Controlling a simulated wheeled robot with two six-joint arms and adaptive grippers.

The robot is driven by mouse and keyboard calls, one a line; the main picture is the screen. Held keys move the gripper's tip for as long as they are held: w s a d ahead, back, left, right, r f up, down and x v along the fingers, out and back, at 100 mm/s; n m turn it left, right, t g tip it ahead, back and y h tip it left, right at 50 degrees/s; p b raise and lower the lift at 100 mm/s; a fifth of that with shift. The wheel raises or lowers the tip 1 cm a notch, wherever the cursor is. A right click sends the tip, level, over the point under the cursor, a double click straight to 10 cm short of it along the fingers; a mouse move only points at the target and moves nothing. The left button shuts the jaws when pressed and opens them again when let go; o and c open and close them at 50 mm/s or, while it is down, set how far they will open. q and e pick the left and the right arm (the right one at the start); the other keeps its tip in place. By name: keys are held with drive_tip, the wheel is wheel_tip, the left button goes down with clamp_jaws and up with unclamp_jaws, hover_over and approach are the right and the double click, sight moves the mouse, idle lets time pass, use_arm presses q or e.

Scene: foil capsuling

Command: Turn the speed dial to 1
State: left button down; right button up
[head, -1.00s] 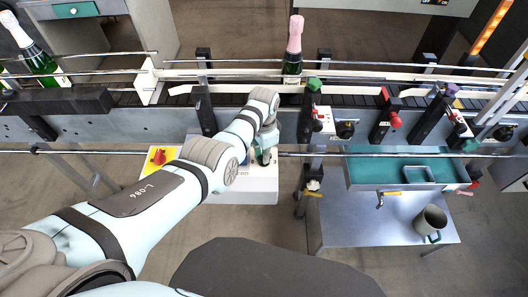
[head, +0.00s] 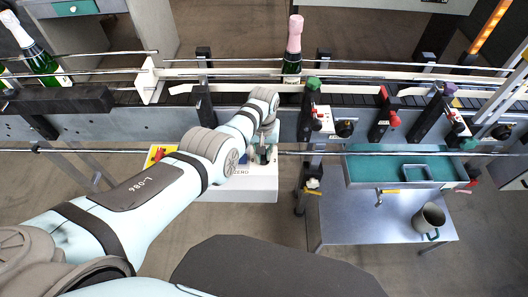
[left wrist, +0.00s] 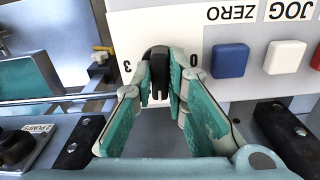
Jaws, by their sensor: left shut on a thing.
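The speed dial (left wrist: 157,80) is a dark knob on the white control panel (left wrist: 160,25). In the left wrist view the numerals 3 and 0 show upside down on either side of it. My left gripper (left wrist: 160,82) is shut on the dial, with its green-padded fingers on both sides of the knob. In the head view my left gripper (head: 263,155) is at the white control box (head: 250,188), and its wrist hides the dial. The dial's exact pointer setting cannot be told. My right gripper is not in view.
A blue button (left wrist: 229,60) and a white button (left wrist: 284,57) sit beside the dial, under ZERO and JOG labels. A red stop knob (head: 158,154) is on yellow left of my arm. A pink-capped bottle (head: 293,45) stands on the conveyor behind. A mug (head: 429,219) stands right.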

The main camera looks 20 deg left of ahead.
use_arm(q)
drive_tip(key=n, duration=0.6)
drive_tip(key=shift+n, duration=0.4)
drive_tip(key=shift+r, duration=0.1)
drive_tip(key=c, duration=1.6)
unclamp_jaws()
wheel_tip(320, 180, up, 12)
